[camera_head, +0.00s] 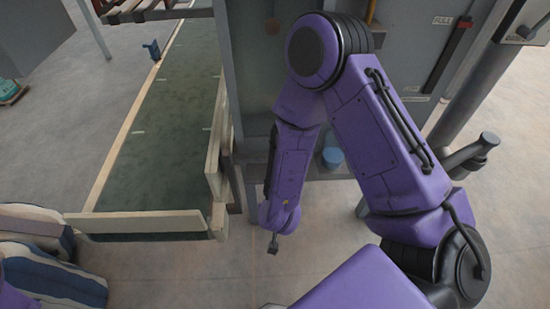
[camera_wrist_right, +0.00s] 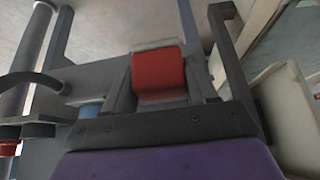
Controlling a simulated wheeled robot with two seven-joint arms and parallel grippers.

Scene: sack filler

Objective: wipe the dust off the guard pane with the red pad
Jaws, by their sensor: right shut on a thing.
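The red pad (camera_wrist_right: 158,72) shows in the right wrist view, between the fingers of my right gripper (camera_wrist_right: 160,85), which is shut on it. In the head view my right arm bends over at the top and its forearm hangs down in front of the grey machine. The pad does not show there, and the right gripper cannot be made out clearly. I cannot identify the guard pane for certain; a grey upright panel (camera_head: 256,62) stands behind my forearm, partly hidden by it. No dust can be made out. My left gripper is not in view.
A green conveyor belt (camera_head: 172,110) with pale side boards (camera_head: 216,150) runs left of my forearm. A blue cup-like thing (camera_head: 331,157) sits on a grey ledge behind my arm. Striped sacks (camera_head: 50,280) lie at lower left. The floor (camera_head: 180,275) at front centre is clear.

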